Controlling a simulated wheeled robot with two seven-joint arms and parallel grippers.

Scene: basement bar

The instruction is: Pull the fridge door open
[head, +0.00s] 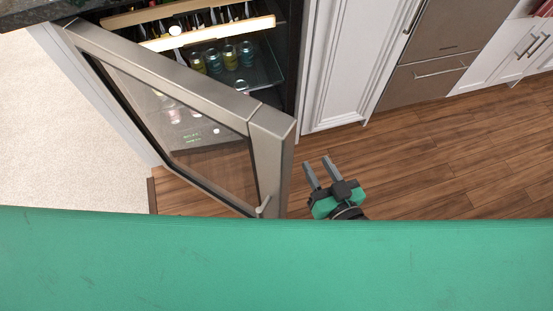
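The fridge door (185,82) is a glass pane in a brushed steel frame. It stands swung wide open, out from the fridge (282,60) at the upper left. A small metal piece, perhaps part of the handle (264,207), shows low at the door's free end; the rest is hidden. My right gripper (318,162) is just right of the door's free end, over the wood floor. Its two grey fingers are apart with nothing between them. It looks clear of the door. My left gripper is not in view.
Bottles lie on wooden racks (205,32) and several cans (230,57) stand inside the fridge. White cabinets (345,60) and a steel drawer unit (425,80) line the back. The wood floor (440,160) on the right is clear. Pale carpet (60,130) lies left.

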